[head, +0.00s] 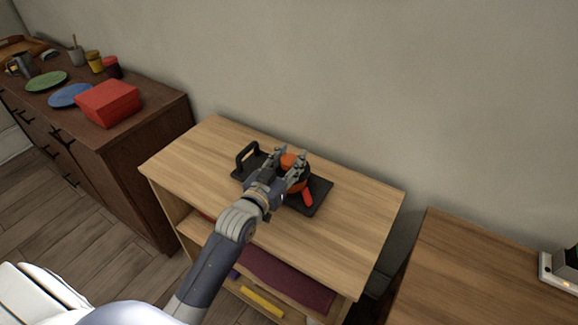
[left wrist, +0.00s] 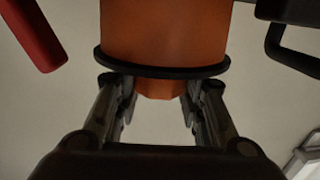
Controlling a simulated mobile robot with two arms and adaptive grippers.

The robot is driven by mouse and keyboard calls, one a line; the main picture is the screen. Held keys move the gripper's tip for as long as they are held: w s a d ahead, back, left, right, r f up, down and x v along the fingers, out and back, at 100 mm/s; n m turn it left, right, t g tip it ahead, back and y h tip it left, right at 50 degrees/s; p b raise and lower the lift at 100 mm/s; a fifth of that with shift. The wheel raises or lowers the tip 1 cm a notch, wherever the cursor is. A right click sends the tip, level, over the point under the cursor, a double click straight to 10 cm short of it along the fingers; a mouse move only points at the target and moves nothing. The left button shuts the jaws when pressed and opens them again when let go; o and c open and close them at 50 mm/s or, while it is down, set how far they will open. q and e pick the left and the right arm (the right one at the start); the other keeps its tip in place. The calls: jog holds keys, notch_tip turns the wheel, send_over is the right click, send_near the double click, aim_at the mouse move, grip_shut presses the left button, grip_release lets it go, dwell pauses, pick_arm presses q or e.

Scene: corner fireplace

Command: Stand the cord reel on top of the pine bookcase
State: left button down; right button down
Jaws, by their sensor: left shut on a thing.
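The cord reel (head: 289,159) has an orange drum, black flange, a flat black base, a black handle at its left and a red part at its right. It is over the middle of the pine bookcase (head: 210,150) top, its base flat; I cannot tell whether it touches the wood. My left gripper (head: 287,167) is shut on the reel, from the near side, and hides part of the drum. In the left wrist view the fingers flank the orange part of the reel (left wrist: 165,35) below the black flange. My right gripper is not in view.
Around the reel, the bookcase top is bare. Lower shelves hold a maroon item (head: 285,278) and a yellow one (head: 262,301). A dark cabinet (head: 150,125) at left carries a red box (head: 107,101), plates and cups. A wooden table (head: 470,270) stands at right. The wall is close behind.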

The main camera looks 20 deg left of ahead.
pick_arm(q)
jog(key=shift+w+a+r, duration=0.1)
jog(key=shift+w+a, duration=0.1)
jog(key=shift+w, duration=0.2)
jog(key=shift+f, duration=0.25)
notch_tip(320, 180, down, 3)
jog(key=shift+r, duration=0.1)
jog(key=shift+f, duration=0.2)
jog(key=c, duration=1)
grip_release()
jog(key=shift+f, duration=0.15)
jog(key=shift+c, duration=0.2)
jog(key=s, duration=1.2)
jog(key=shift+a+r+b, duration=0.3)
jog(key=shift+r, duration=0.15)
